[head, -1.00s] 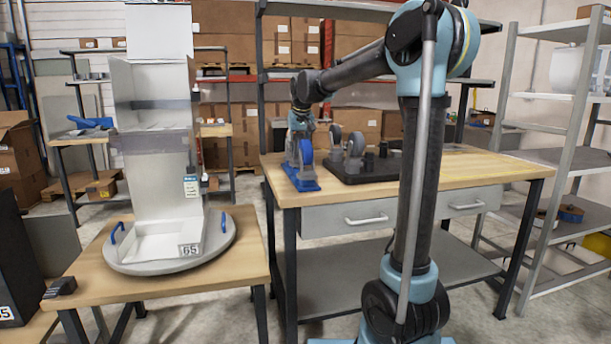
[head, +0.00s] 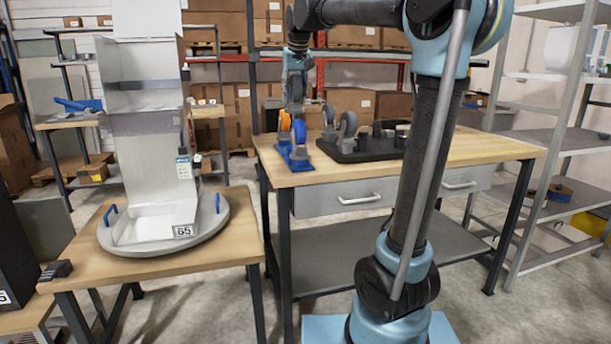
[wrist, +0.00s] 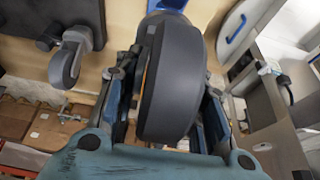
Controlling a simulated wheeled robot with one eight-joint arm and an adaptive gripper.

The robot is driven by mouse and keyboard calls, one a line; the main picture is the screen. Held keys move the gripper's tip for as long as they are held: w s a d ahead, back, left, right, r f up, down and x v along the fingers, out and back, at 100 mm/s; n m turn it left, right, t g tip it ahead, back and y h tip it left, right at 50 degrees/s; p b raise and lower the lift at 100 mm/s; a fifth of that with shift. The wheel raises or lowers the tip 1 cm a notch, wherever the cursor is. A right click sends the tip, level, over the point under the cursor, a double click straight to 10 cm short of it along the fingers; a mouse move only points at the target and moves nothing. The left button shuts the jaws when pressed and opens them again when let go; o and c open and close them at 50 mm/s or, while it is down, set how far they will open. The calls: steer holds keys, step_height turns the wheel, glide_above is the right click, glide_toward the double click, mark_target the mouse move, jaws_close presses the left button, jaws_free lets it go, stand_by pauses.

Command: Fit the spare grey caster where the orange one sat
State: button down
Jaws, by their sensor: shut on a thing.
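My gripper (head: 295,98) is shut on the orange caster (head: 284,121), above the near left corner of the workbench. In the wrist view this caster (wrist: 168,85) shows a broad dark tyre between the fingers, with a sliver of orange at its left side. A blue stand (head: 295,163) with an upright blue part (head: 300,133) is just below; a blue piece shows at the top of the wrist view (wrist: 166,5). Whether caster and stand touch is unclear. Grey casters (head: 348,123) stand on a black tray to the right; one also shows in the wrist view (wrist: 67,62).
The black tray (head: 365,152) also bears dark cylinders. The workbench (head: 470,148) is clear to its right. A tall white dispenser (head: 150,150) stands on a round grey turntable (head: 215,225) on the left table, with a gap between the tables.

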steer(key=shift+s+r, duration=0.2)
steer(key=shift+r, duration=0.35)
steer(key=shift+d, duration=0.1)
